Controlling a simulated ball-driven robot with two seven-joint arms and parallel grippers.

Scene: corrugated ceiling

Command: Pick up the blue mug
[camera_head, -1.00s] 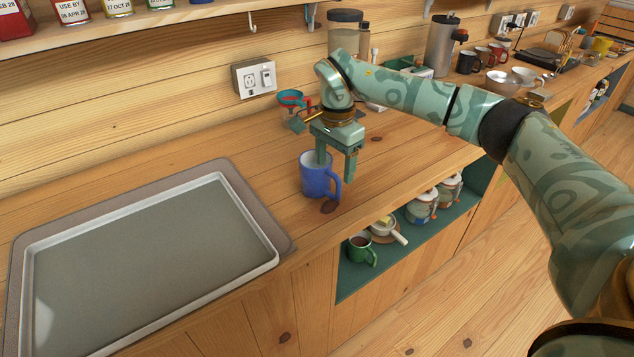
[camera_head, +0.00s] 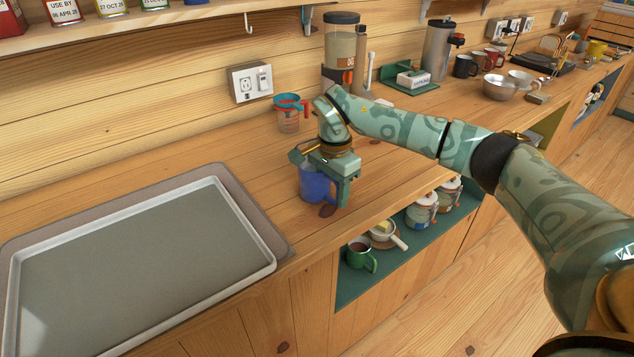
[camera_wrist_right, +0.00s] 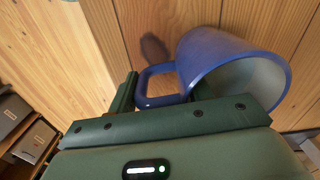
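The blue mug (camera_head: 311,188) stands upright on the wooden counter, right of the tray, with its handle to the right. My right gripper (camera_head: 330,191) is over it, pointing down, with its fingers apart. One finger shows outside the mug on the handle side; the other seems to go down into the mug, its tip hidden. In the right wrist view the mug (camera_wrist_right: 205,48) shows its opening and handle, and one finger stands just left of the handle, with a small gap. My left gripper is not in view.
A large grey tray (camera_head: 262,273) lies left of the mug. A blender-like container (camera_head: 340,50) is behind my arm. An open shelf (camera_head: 349,289) below holds a green mug (camera_head: 361,258).

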